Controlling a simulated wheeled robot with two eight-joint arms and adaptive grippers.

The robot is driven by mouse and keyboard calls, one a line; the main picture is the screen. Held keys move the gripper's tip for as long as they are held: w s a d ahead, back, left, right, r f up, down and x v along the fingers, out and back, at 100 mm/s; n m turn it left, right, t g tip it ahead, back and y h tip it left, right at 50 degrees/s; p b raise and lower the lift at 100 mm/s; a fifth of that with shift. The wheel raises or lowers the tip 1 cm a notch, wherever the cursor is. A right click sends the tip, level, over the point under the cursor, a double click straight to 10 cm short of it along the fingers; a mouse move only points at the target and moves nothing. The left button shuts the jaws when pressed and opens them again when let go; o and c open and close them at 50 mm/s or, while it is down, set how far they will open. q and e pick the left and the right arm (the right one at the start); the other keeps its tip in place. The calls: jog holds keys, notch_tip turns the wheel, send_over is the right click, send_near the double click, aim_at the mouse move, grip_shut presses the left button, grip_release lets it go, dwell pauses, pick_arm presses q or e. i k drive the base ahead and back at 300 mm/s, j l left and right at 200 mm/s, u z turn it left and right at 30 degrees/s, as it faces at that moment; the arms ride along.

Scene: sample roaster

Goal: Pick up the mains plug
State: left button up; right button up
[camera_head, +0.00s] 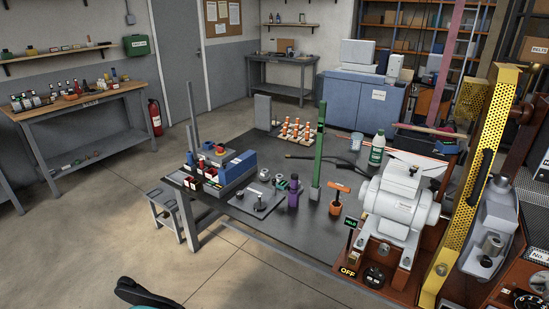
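I cannot make out a mains plug for certain. A black elongated thing (301,156) lies on the dark-topped workbench (262,226), left of the white bottle with a green label, and a dark cable-like line runs from it to the right; it is too small to tell whether it is the plug.
A white motor (403,199) stands at the bench's right, beside a yellow perforated guard (470,180). A green post (318,158), a purple bottle (293,194), an orange-handled tool (338,197) and blue bins (237,168) stand on the bench. Floor (90,240) is clear at left.

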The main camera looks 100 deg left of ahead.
aim_at(190, 162)
jog(key=u, duration=4)
jog(key=i+z, duration=0.1)
jog(key=z, duration=0.3)
jog(key=i+j+z, duration=0.1)
jog(key=z, duration=0.3)
jog(key=i+j+z, duration=0.35)
jog(key=i+j, duration=0.2)
jog(key=j, duration=0.15)
jog(key=i+j+z, duration=0.2)
jog(key=j, duration=0.2)
jog(key=i+j+z, duration=0.2)
jog(key=j, duration=0.25)
jog(key=i+j, duration=0.2)
jog(key=j, duration=0.15)
jog(key=i+j, duration=0.15)
jog(key=j, duration=0.25)
jog(key=i+j, duration=0.2)
jog(key=j, duration=0.15)
jog(key=i+j, duration=0.2)
jog(key=j, duration=0.2)
jog(key=i+j, duration=0.15)
jog(key=j, duration=0.2)
jog(key=i+j, duration=0.2)
jog(key=j, duration=0.2)
jog(key=i+j+z, duration=0.1)
jog(key=j, duration=0.25)
jog(key=i, duration=0.05)
